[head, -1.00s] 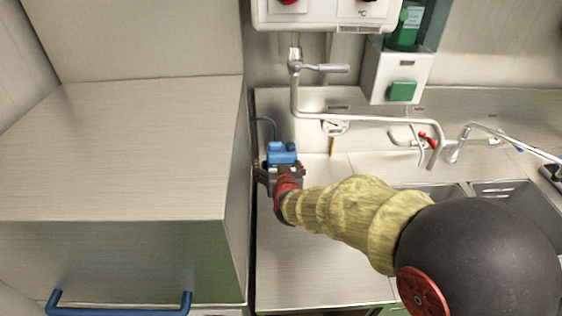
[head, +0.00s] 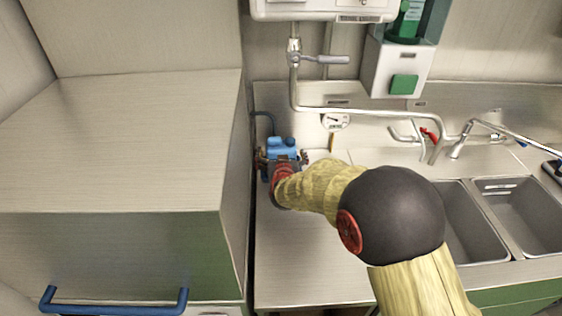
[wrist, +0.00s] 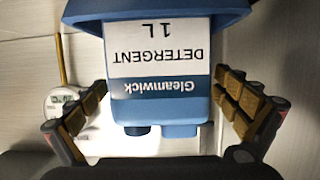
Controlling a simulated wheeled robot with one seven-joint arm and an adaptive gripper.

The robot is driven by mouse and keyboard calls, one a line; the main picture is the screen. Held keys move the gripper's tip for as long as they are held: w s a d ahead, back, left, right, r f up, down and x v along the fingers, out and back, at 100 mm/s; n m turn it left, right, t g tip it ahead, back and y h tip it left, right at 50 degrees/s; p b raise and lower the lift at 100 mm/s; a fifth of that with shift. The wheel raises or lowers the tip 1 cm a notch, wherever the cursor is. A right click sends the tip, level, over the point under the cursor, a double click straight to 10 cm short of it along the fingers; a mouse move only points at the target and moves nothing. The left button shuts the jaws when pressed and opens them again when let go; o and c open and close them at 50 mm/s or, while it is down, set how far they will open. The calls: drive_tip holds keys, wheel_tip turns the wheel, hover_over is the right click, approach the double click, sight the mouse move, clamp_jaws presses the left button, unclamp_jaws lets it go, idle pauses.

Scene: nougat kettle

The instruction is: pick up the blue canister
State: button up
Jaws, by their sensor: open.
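The blue canister (head: 281,146) stands on the steel counter near the back wall, beside the large cabinet. In the wrist view the canister (wrist: 180,100) appears upside down, with a white label reading "Gleamwick DETERGENT 1 L" and two blue caps. My gripper (head: 284,160) is at the canister's near side. In the wrist view my gripper (wrist: 164,108) is open, with one padded finger on each side of the canister and visible gaps between. The canister's lower front is partly hidden by my gripper in the head view.
A large steel cabinet (head: 120,140) with a blue handle stands close on the left. A pipe and tap (head: 380,113) run above the counter, with sinks (head: 475,225) at right. The front counter (head: 300,255) is clear.

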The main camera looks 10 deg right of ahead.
drive_tip(key=c, duration=0.3)
drive_tip(key=c, duration=1.9)
drive_tip(key=shift+o, duration=0.2)
drive_tip(key=shift+w+r, duration=0.1)
drive_tip(key=shift+r, duration=0.15)
